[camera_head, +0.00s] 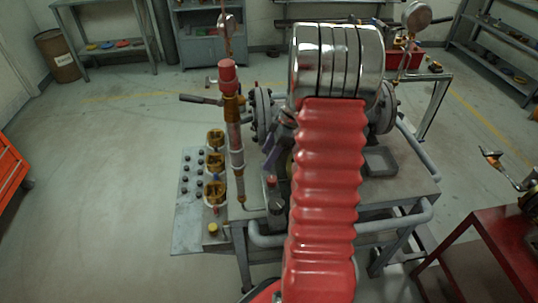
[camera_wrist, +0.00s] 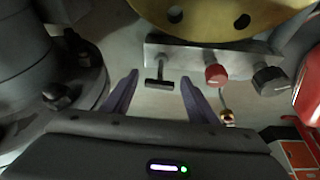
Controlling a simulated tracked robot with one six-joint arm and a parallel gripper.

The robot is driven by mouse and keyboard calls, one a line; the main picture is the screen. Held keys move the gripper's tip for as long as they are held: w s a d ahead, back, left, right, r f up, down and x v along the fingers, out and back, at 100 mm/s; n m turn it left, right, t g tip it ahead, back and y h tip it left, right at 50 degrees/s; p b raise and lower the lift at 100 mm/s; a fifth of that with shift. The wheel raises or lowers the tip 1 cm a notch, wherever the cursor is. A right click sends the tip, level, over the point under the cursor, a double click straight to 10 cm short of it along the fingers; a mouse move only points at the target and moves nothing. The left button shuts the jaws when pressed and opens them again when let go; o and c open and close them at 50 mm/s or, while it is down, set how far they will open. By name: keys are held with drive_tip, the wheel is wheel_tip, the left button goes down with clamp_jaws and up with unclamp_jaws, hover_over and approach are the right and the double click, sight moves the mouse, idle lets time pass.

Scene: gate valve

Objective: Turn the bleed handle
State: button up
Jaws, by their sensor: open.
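In the wrist view a grey manifold block (camera_wrist: 205,57) carries three fittings in a row. The left one is a small dark T-handle (camera_wrist: 159,84), apparently the bleed handle; the others are a red knob (camera_wrist: 215,74) and a black knob (camera_wrist: 269,80). My gripper (camera_wrist: 158,77) is open, with one purple finger on each side of the T-handle. The T-handle's crossbar lies between the fingers, and I see no contact. How far the fingertips are from it in depth is unclear. In the head view my red arm sleeve hides much of this area.
A yellow handwheel (camera_wrist: 230,15) is close above the block in the wrist view. A dark bolted flange (camera_wrist: 60,90) stands close left of my fingers. In the head view a red-capped upright pipe (camera_head: 228,78) stands left of my arm, with open floor further left.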

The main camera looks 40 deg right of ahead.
drive_tip(key=v, duration=1.3)
drive_tip(key=shift+s+r, duration=0.15)
drive_tip(key=shift+r, duration=0.1)
